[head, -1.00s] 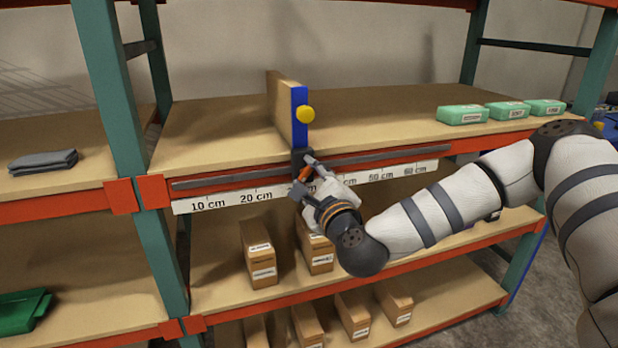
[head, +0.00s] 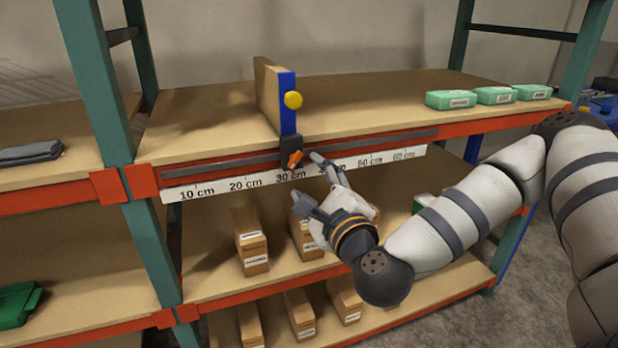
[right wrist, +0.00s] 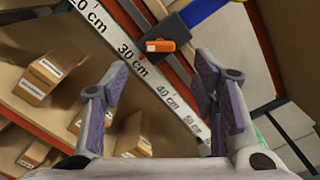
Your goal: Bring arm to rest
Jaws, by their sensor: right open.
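My right gripper (head: 318,184) is open and empty in front of the shelf's centimetre scale (head: 230,187). Its two spread fingers (right wrist: 160,100) also show in the right wrist view. A black slider with an orange catch (head: 295,159) sits on the rail at about 30 cm, just up and left of the gripper and apart from it. The catch also shows in the right wrist view (right wrist: 160,45), beyond the fingertips. A divider (head: 268,95) with a blue front edge and a yellow knob (head: 293,100) stands upright above the slider. My left gripper is not in view.
Three green boxes (head: 495,96) stand on the upper shelf at the right. Several cardboard boxes (head: 250,240) stand on the lower shelves. A green upright (head: 95,80) rises left of the scale. Open floor shows at the lower right.

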